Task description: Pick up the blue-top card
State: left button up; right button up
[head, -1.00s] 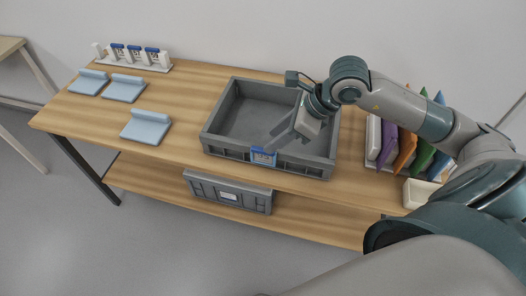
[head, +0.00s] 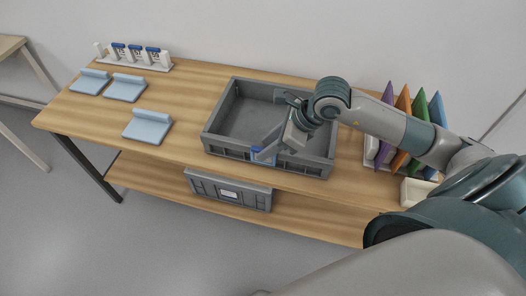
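A card with a blue top (head: 256,151) is at the front wall of the grey crate (head: 225,147). Only part of it shows, since my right gripper covers the rest. My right gripper (head: 263,156) points down and left over the crate's front rim, with its fingertips at the card. The view is too small to show whether its fingers are apart or closed on the card. More blue-top cards (head: 135,50) stand in a white rack (head: 150,66) at the table's back left. My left gripper is out of view.
Several pale blue pads (head: 147,127) lie on the left of the wooden table (head: 185,100). Purple, orange and green panels (head: 418,112) stand in a rack at the right, close to my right arm. A second grey crate (head: 228,192) sits on the lower shelf.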

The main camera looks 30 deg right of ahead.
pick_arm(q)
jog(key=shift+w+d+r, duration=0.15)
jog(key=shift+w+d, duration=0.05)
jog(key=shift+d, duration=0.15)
pick_arm(e)
grip_shut()
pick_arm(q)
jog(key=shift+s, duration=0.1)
pick_arm(e)
jog(key=shift+r, duration=0.1)
